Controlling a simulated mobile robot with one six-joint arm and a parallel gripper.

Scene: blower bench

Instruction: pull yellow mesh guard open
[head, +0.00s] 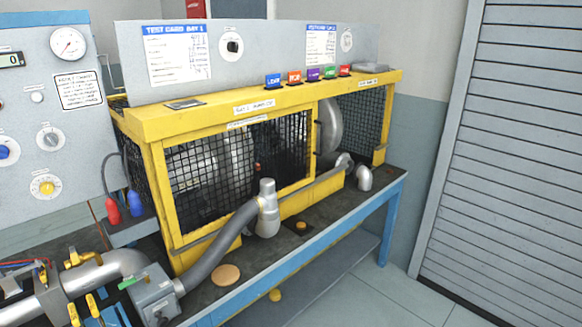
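The yellow mesh guard (168,192) is a yellow-framed panel of dark wire mesh on the front of the left bay of the yellow enclosure (140,122). Its panel appears to lie flat across the front of that bay, and rounded silvery parts show dimly through the mesh. A handle or latch on it cannot be made out clearly. In the right bay, a silver round housing (330,125) shows without mesh over it, beside dark mesh (362,120). My gripper is not in view.
A grey hose (215,250) with an upright fitting (267,210) stands before the guard's lower right. A round tan disc (226,275) lies on the blue-edged bench (270,280). A control panel (60,130) is at left. Clear floor (385,290) lies before a shutter (510,160).

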